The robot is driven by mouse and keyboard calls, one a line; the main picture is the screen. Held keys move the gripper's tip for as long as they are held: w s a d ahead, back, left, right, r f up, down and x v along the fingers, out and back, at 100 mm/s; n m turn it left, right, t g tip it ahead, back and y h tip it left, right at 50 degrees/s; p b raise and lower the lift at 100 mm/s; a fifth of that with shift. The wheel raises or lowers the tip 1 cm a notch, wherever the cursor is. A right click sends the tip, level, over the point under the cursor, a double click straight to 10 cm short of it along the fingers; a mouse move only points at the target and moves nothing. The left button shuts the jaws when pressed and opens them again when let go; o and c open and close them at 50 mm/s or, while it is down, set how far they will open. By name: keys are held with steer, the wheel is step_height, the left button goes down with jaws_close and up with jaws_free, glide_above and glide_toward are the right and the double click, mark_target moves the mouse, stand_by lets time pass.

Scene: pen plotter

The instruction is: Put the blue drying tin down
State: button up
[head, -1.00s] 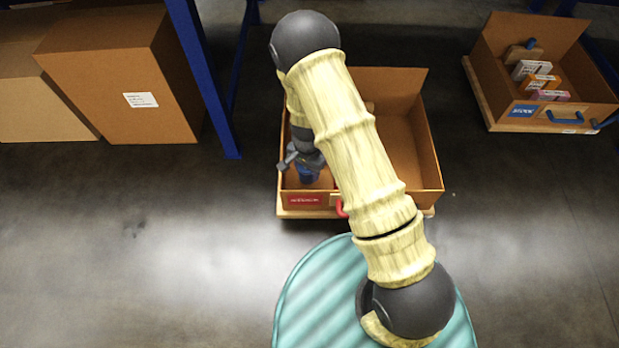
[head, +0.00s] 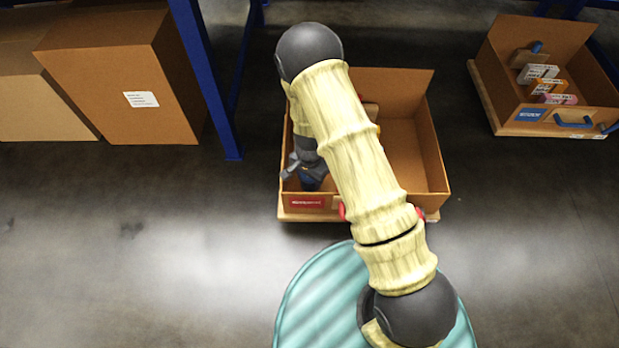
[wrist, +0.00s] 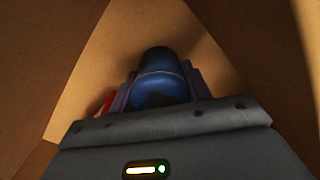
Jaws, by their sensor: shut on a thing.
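The blue drying tin (wrist: 160,72) is between the fingers of my gripper (wrist: 160,98) in the wrist view, with cardboard close around it. In the head view my gripper (head: 308,176) is low inside the front left part of the open brown box (head: 432,160), and only a little of the blue tin (head: 311,183) shows beneath it. My gripper is shut on the tin. Whether the tin touches the box floor cannot be told.
The box has a red label (head: 307,202) on its front wall. My arm hides its middle. A second open box (head: 560,117) with small cartons stands at the far right. A blue rack post (head: 207,80) and closed cartons (head: 120,80) are at left.

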steer(key=o, duration=1)
steer(key=shift+f, duration=0.1)
steer(key=shift+o, duration=0.2)
step_height(320, 180, up, 12)
steer(key=p, duration=0.8)
steer(key=shift+p, duration=0.3)
steer(key=shift+r, duration=0.3)
steer(key=s+d+r+n+t, duration=0.1)
steer(key=d+r+n, duration=0.15)
steer(key=r, duration=0.45)
steer(key=s+d+r+n, duration=0.1)
steer(key=s+d+r, duration=0.1)
steer(key=d+r, duration=0.35)
steer(key=s+d+r+n+t, duration=0.1)
steer(key=s+d+r+n, duration=0.2)
steer(key=s+d+r, duration=0.3)
steer(key=s+r, duration=0.3)
steer(key=r, duration=0.4)
steer(key=shift+s+n+t, duration=0.25)
steer(key=shift+n+t, duration=0.05)
steer(key=shift+n, duration=0.05)
steer(key=shift+d, duration=0.1)
